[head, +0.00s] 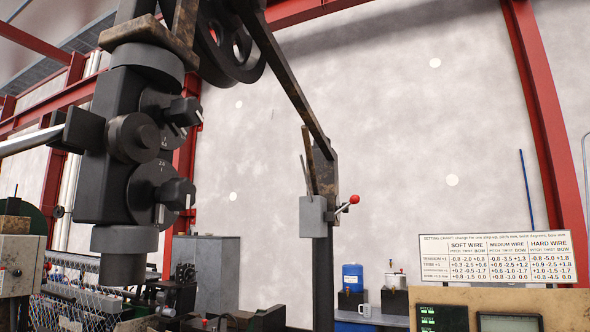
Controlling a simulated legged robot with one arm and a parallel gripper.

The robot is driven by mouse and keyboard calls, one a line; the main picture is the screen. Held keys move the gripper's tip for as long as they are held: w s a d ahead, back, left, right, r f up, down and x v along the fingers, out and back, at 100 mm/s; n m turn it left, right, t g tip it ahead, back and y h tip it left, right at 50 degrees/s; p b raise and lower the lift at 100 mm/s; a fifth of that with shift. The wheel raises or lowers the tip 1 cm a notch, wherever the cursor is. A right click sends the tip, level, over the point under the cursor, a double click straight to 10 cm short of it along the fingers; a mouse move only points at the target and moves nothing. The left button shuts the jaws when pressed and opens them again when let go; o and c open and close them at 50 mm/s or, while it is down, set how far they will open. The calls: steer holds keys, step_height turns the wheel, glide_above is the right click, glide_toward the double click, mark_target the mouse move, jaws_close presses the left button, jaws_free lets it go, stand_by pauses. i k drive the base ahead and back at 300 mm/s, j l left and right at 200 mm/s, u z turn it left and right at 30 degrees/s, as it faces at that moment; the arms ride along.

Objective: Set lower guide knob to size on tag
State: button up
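A black machine head hangs at the upper left, with two dials on its right side. The lower guide knob (175,193) is black with a pale pointer line. It sits on a round dial (143,186) with small white figures, one looking like 2.0; the rest are too small to read or are covered by the knob. A similar upper knob (184,112) sits above it on its own dial. I cannot make out a wire size tag. My gripper is not in view.
A printed settings chart (496,258) stands at the right, above a tan panel (430,296) with dark displays. A red-ended lever (353,200) is on a grey box at centre. Chain-link mesh (85,285) lies at lower left. A blue drum (352,281) stands behind.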

mark_target(177, 194)
steer(key=j+u, duration=0.1)
steer(key=u, duration=1.25)
